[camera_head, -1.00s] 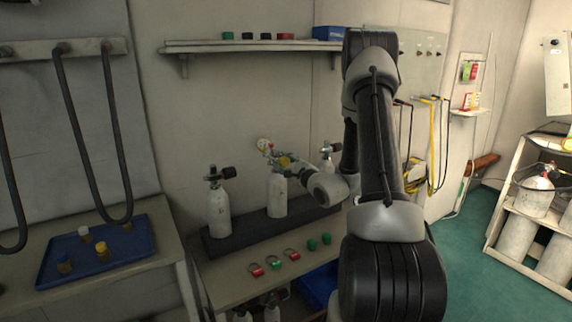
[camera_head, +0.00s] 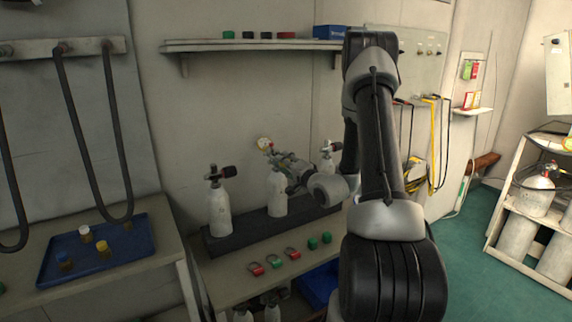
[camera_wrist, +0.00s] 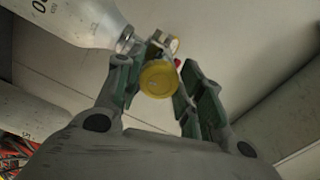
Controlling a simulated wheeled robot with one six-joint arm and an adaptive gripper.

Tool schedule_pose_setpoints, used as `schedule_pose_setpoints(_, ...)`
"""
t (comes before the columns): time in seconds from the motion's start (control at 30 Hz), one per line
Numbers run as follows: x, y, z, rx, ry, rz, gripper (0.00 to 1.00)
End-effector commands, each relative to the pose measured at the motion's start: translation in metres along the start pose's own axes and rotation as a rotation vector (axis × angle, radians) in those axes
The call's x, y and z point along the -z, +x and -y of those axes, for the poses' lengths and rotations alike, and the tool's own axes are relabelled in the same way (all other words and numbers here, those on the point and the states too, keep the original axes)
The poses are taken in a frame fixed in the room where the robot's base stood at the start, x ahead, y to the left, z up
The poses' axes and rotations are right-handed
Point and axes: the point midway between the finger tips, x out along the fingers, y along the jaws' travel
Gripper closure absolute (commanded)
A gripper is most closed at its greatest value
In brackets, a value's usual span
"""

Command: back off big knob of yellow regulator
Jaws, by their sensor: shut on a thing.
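The yellow regulator's big round knob (camera_wrist: 159,79) shows end-on between the finger pads in the wrist view. My gripper (camera_wrist: 160,84) is shut on it, with a green-padded finger on each side. In the head view my gripper (camera_head: 285,163) is at the valve of the middle white cylinder (camera_head: 277,195) and hides the knob there. The regulator's round gauge (camera_head: 263,143) shows just left of the gripper. The cylinder (camera_wrist: 80,20) also shows at upper left in the wrist view, with its neck beside the regulator.
White cylinders stand left (camera_head: 219,212) and right (camera_head: 327,160) of the middle one in a dark rack (camera_head: 232,243). Red and green clamps and green caps lie on the bench in front. A shelf (camera_head: 250,46) runs above. A blue tray (camera_head: 140,236) is at left.

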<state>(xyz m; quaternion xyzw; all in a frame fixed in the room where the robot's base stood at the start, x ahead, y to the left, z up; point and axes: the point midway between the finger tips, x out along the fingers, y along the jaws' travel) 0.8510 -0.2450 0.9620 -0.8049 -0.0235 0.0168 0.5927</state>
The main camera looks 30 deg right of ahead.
Motion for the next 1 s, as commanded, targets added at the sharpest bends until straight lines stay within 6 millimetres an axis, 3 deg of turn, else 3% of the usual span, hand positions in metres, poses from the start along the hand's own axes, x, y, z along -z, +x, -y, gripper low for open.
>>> schedule_pose_setpoints(1.0,0.0007,-0.0005,-0.0058,-0.005,-0.942,0.005,0.86)
